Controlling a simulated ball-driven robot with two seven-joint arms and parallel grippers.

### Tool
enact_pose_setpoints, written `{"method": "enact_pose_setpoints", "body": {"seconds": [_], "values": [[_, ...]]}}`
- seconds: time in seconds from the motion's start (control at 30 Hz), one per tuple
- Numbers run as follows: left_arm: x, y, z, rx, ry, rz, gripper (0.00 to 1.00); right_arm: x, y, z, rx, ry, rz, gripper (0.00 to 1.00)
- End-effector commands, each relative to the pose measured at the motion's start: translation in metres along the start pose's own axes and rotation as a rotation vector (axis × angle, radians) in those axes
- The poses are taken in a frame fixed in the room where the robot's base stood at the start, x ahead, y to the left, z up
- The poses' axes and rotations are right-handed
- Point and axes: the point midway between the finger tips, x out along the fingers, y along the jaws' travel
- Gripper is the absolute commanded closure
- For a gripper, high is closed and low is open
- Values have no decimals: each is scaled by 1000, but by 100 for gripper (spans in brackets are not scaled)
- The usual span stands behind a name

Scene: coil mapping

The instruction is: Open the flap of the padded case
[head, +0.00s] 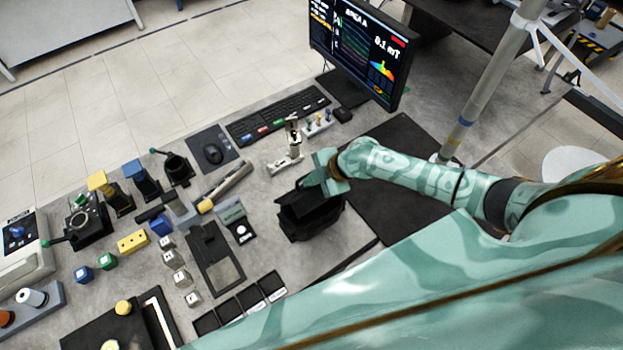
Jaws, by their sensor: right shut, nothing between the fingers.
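The padded case (312,226) is black and soft-looking, and sits on the grey bench in the middle of the head view. My right gripper (308,184) comes in from the right and is at the case's upper far edge. Its fingers are shut with nothing between them. I cannot tell whether the fingertips touch the case. Dark folds show at the top of the case, but black on black hides how far the flap is open. My left gripper is not in view.
A black mat (397,205) lies right of the case, under my right arm. A small metal stand (286,160) is just behind the case. A white-and-black gauge (240,231) and a shallow black tray (215,262) are to its left. A monitor (362,50) and keyboard (280,113) stand farther back.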

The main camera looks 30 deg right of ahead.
Motion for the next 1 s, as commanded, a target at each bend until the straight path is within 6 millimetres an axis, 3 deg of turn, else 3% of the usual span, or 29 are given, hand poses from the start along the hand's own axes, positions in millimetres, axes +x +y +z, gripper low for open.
{"method": "enact_pose_setpoints", "body": {"seconds": [1.0], "values": [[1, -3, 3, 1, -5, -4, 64, 5, 28, -5, 71, -43, -170, 100]]}}
